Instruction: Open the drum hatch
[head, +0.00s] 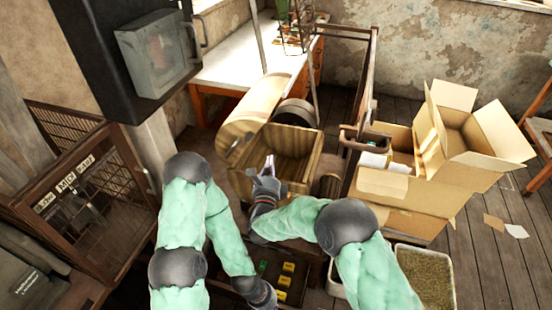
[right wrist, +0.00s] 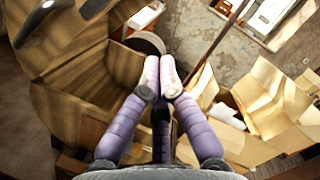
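The wooden drum (head: 251,108) stands in the middle of the head view, with a rounded, curved wooden panel at its back left. In front of the panel is an open, box-like wooden cavity (head: 291,145). I cannot tell whether the curved panel is the hatch. Curved wood also shows at the left in the right wrist view (right wrist: 62,95). My right gripper (head: 268,163) is over the near side of the cavity; its purple fingers (right wrist: 160,88) are drawn together with nothing seen between them. My left gripper (head: 264,297) is low at the front, its fingers hidden.
Open cardboard boxes (head: 425,185) stand to the right. A wire-fronted cabinet (head: 75,215) is at the left, with a grey metal box (head: 155,50) above it. A white-topped bench (head: 228,65) is behind. A tray with yellow-labelled items (head: 287,267) lies near my left gripper.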

